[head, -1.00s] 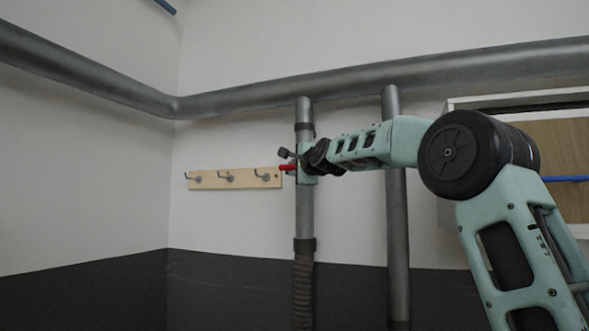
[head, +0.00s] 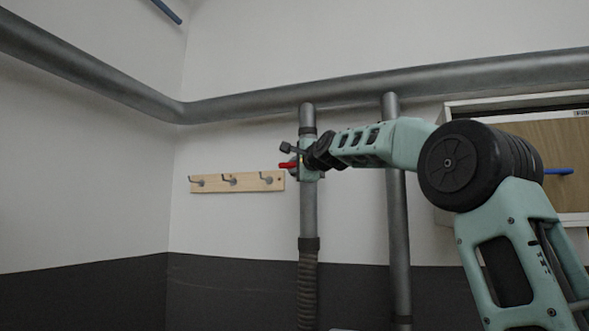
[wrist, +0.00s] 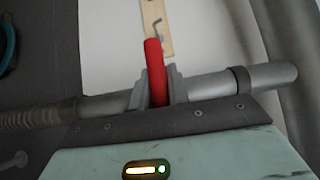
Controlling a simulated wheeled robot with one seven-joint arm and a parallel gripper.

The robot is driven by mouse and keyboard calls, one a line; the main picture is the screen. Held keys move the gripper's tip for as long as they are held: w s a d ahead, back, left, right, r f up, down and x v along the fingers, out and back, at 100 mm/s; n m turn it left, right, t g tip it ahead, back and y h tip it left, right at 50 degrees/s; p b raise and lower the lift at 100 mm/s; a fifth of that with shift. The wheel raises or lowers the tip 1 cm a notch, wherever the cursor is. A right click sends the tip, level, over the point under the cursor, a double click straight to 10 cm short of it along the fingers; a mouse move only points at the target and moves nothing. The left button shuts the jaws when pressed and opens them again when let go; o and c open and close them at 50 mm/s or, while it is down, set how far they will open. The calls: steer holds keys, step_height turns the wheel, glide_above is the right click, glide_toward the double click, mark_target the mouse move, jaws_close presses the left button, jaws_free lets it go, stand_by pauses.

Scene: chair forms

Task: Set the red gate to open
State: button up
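The red gate shows as a red handle (head: 288,165) sticking out to the left of an upright grey pipe (head: 309,215). In the wrist view the handle (wrist: 155,72) stands between the two grey fingers of my gripper (wrist: 156,90), which sit close against both its sides. My gripper looks shut on it. In the head view my gripper (head: 297,153) is at the pipe, and my wrist hides part of the gate body. The inner plate of the gate cannot be seen.
A wooden rack (head: 237,182) with hooks is on the wall to the left. A second upright pipe (head: 398,240) stands to the right, behind my arm. A large duct (head: 250,106) runs above. A cabinet with a wooden door (head: 550,150) and blue bar is at right.

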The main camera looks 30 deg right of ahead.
steer(key=o, duration=0.4)
steer(key=shift+s+a+f, duration=0.1)
steer(key=shift+a, duration=0.1)
steer(key=shift+s, duration=0.15)
steer(key=shift+s+b, duration=0.35)
steer(key=shift+b, duration=0.1)
steer(key=s+b, duration=0.3)
steer(key=s, duration=0.2)
steer(key=s+a+b, duration=0.1)
steer(key=s+b, duration=0.2)
steer(key=s, duration=0.3)
steer(key=s+a+b, duration=0.1)
steer(key=s+b, duration=0.2)
steer(key=s, duration=0.2)
steer(key=shift+s, duration=0.15)
